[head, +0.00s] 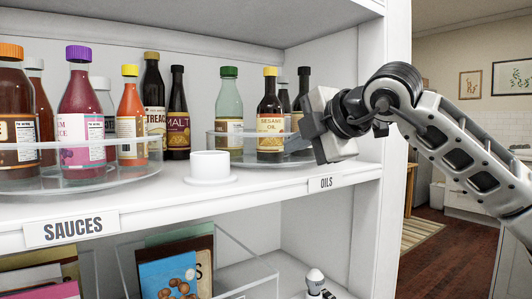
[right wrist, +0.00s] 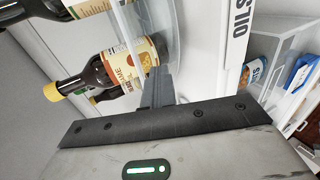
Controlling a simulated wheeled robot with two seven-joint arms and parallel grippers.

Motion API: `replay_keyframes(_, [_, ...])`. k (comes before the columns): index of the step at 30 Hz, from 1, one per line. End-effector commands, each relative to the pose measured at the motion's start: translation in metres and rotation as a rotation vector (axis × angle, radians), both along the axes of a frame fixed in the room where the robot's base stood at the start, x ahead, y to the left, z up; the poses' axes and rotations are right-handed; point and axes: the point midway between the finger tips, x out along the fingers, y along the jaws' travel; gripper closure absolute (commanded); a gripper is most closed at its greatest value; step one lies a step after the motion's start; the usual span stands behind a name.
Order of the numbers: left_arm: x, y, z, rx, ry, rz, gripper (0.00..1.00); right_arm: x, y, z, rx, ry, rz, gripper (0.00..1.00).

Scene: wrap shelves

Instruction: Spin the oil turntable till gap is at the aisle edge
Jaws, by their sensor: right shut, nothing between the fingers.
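The clear oil turntable (head: 222,150) sits on the upper shelf above the OILS label (head: 326,183). A green bottle (head: 229,108) stands at its left, and a sesame oil bottle (head: 270,118) with a yellow cap stands near its front. Dark bottles (head: 303,90) stand behind, partly hidden. My right gripper (head: 296,143) is at the turntable's right front edge, shut and empty. In the right wrist view its fingers (right wrist: 158,92) are close against the clear rim (right wrist: 172,45), beside the sesame bottle (right wrist: 118,66); I cannot tell whether they touch. The turntable's right side is hidden. My left gripper is not in view.
A white cup (head: 210,166) stands on the shelf left of the oil turntable. The sauces turntable (head: 95,182) holds several bottles farther left. A white shelf side wall (head: 369,215) is close by my right gripper. Packets stand in a clear bin (head: 255,270) below.

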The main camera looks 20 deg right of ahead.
Motion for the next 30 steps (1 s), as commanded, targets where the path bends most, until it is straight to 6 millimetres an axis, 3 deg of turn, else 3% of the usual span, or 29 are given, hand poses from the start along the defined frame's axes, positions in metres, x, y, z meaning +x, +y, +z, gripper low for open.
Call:
replay_keyframes(6, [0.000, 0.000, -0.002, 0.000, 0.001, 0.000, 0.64, 0.003, -0.012, 0.000, 0.001, -0.001, -0.003, 1.00])
replay_keyframes(19, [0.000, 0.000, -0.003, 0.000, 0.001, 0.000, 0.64, 0.003, -0.015, -0.001, 0.002, 0.000, -0.003, 1.00])
replay_keyframes(30, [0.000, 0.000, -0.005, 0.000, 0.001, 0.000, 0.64, 0.004, -0.034, -0.001, 0.002, 0.001, -0.003, 1.00])
